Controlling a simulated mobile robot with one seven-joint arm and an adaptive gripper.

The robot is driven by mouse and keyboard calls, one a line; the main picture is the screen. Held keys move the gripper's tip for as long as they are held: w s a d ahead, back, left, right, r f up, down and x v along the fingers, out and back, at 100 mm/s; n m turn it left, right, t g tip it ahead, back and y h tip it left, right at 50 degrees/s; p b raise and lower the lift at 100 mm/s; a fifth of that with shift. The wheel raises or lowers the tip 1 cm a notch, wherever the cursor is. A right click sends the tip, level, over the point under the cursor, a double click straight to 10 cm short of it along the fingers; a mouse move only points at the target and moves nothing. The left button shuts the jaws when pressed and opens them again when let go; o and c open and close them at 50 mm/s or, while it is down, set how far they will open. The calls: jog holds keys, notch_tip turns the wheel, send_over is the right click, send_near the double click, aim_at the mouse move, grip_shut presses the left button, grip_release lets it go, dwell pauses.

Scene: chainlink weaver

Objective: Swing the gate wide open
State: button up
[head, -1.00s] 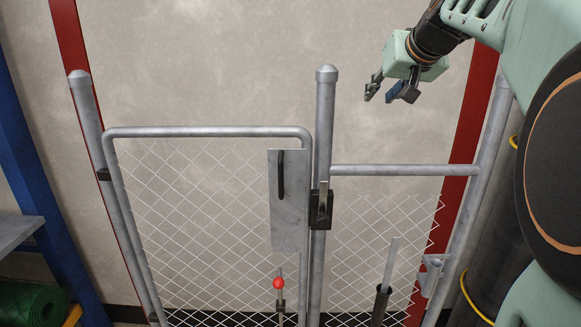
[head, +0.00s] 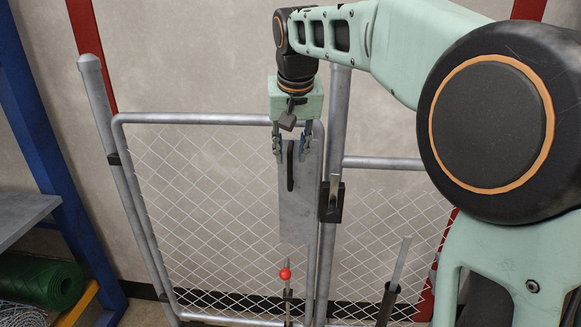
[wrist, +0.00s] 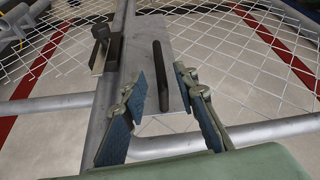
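The chain-link gate (head: 190,119) has a grey tube frame and stands against the middle post (head: 335,105), looking shut. A grey plate (head: 300,215) with a black upright handle (head: 290,170) is fixed at its upper right. The wrist view shows the same handle (wrist: 160,75) and plate (wrist: 185,60). My gripper (head: 291,155) is open at the top of the plate, its fingers on either side of the handle. In the wrist view my gripper (wrist: 163,85) has the handle between its fingers, with gaps visible; contact cannot be told.
A dark latch (head: 331,202) sits on the middle post, right of the plate. A rod with a red knob (head: 285,274) stands low on the gate. A fixed mesh panel (head: 375,225) is on the right. A green roll (head: 45,284) and grey shelf (head: 22,218) are at left.

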aim_at(290, 162)
jog(key=shift+x, duration=2.75)
grip_shut()
